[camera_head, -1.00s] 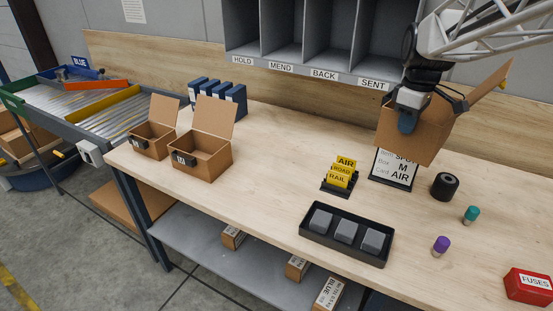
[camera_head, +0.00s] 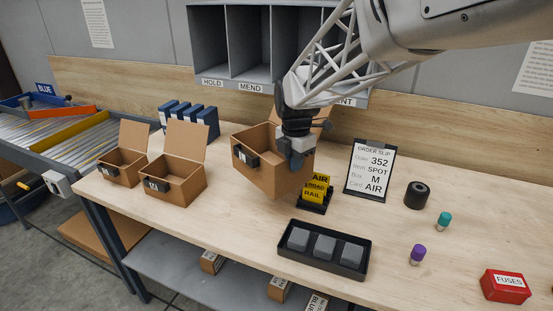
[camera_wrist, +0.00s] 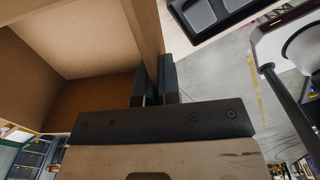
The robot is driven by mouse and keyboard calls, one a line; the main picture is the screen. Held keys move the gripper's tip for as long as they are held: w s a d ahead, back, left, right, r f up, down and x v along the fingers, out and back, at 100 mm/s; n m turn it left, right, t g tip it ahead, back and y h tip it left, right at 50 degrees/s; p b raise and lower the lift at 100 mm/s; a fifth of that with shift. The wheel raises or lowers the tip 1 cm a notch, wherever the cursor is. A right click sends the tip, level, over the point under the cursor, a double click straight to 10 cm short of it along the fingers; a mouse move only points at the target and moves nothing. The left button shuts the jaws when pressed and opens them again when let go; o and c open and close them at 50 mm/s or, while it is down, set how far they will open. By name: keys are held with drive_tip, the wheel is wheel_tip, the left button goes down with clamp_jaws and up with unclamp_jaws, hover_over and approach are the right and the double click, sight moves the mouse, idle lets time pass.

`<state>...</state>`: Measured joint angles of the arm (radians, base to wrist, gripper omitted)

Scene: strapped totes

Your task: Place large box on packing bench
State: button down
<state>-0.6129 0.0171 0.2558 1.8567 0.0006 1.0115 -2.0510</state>
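The large box (camera_head: 258,168), an open brown carton with a black label holder on its front, is at mid-bench behind the card stand. My gripper (camera_head: 295,158) is shut on the box's right wall. In the wrist view the fingers of my gripper (camera_wrist: 154,85) pinch the edge of that wall, and the box interior (camera_wrist: 85,45) shows at left. The box hangs over the packing bench (camera_head: 225,220), slightly tilted; I cannot tell whether its lower corner touches the top. Its raised flap is partly hidden behind my arm.
Two smaller open boxes (camera_head: 122,166) (camera_head: 172,180) stand at left. The yellow AIR/ROAD/RAIL card stand (camera_head: 315,193) is close to the held box's right. A black tray (camera_head: 322,250) with grey blocks lies in front. The order slip (camera_head: 368,170) stands right. Bare bench lies front-left of the held box.

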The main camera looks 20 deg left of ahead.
drive_tip(key=a+f+n, duration=0.1)
drive_tip(key=a, duration=0.1)
drive_tip(key=s+a+f+n, duration=0.1)
drive_tip(key=a+n, duration=0.3)
drive_tip(key=shift+s+a+f, duration=0.3)
drive_tip(key=shift+f, duration=0.2)
drive_tip(key=shift+f, duration=3)
drive_tip(key=shift+f, duration=2.05)
drive_tip(key=c, duration=1.3)
unclamp_jaws()
